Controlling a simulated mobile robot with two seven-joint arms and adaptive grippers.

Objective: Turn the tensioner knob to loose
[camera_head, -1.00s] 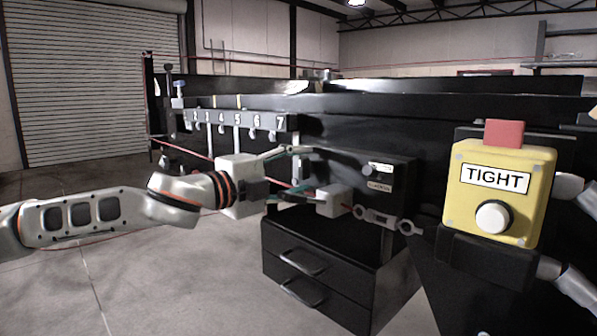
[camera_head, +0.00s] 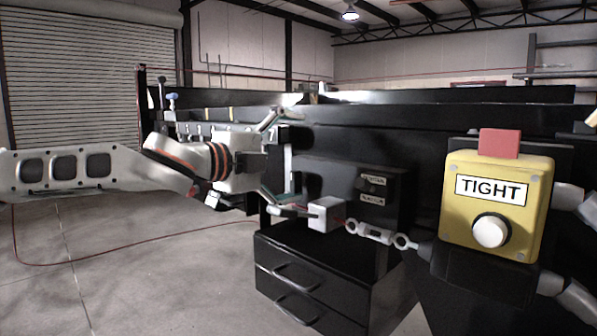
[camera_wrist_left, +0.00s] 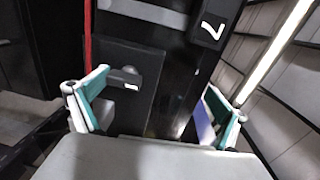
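The dark knob (camera_head: 370,186) sits on a black panel (camera_head: 325,178) between two small labels too blurred to read. I take it for the tensioner knob. In the left wrist view a dark lever-like knob (camera_wrist_left: 127,75) with a small white label shows on a panel beyond the left finger. My left gripper (camera_head: 283,165) is open and empty, left of the panel and apart from the knob. Its teal-padded fingers are spread wide in the left wrist view (camera_wrist_left: 155,108). A yellow box (camera_head: 454,190) reads TIGHT, with a white button and red top.
A white block (camera_head: 325,214) and a metal turnbuckle (camera_head: 376,232) lie below the panel, close to my lower left finger. A black drawer cabinet (camera_head: 330,262) stands beneath. Open floor (camera_head: 140,270) lies at left.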

